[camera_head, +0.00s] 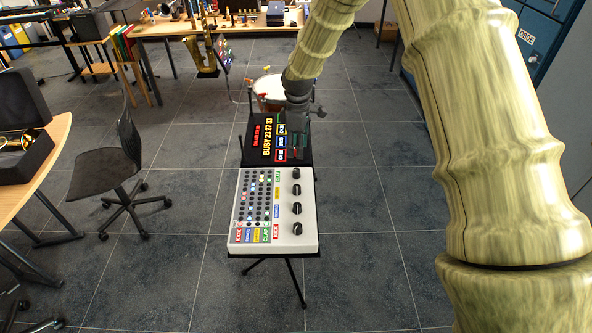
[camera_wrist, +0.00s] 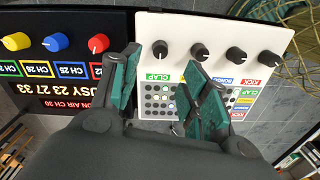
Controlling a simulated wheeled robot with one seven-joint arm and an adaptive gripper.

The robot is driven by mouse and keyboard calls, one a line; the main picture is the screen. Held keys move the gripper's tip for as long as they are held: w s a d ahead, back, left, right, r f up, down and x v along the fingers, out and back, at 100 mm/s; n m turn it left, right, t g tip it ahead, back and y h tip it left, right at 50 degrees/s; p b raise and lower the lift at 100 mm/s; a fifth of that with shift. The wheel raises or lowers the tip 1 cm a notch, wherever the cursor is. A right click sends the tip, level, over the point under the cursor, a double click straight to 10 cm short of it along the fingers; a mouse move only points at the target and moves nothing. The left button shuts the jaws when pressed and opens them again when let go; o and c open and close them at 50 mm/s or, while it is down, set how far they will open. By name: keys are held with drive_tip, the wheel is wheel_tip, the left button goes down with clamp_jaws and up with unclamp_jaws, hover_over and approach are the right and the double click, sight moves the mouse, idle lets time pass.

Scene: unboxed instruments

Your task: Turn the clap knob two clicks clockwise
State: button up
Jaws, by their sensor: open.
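The white drum machine (camera_head: 309,240) stands on a small stand, with a row of black knobs along its right side in the head view. The clap knob (camera_head: 296,174) is the farthest of them, beside a green CLAP label (camera_head: 277,175). In the wrist view the clap knob (camera_wrist: 160,49) is the leftmost black knob, with its CLAP label (camera_wrist: 156,77) below it. My gripper (camera_head: 299,146) is open and empty, above the near part of the black panel. In the wrist view its teal fingers (camera_wrist: 161,57) appear on either side of the clap knob, apart from it.
The black panel (camera_head: 253,150) with lit text is just beyond the drum machine; its yellow (camera_wrist: 16,41), blue (camera_wrist: 54,43) and red (camera_wrist: 98,43) knobs lie left of my fingers. Other black knobs (camera_wrist: 200,51) lie close on the right. A drum (camera_head: 268,88) stands behind.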

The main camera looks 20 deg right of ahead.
sight(297, 170)
drive_tip(key=shift+s+a+f+p, duration=0.1)
drive_tip(key=shift+f+p, duration=1.85)
drive_tip(key=shift+f, duration=3.15)
drive_tip(key=shift+c, duration=0.5)
clamp_jaws()
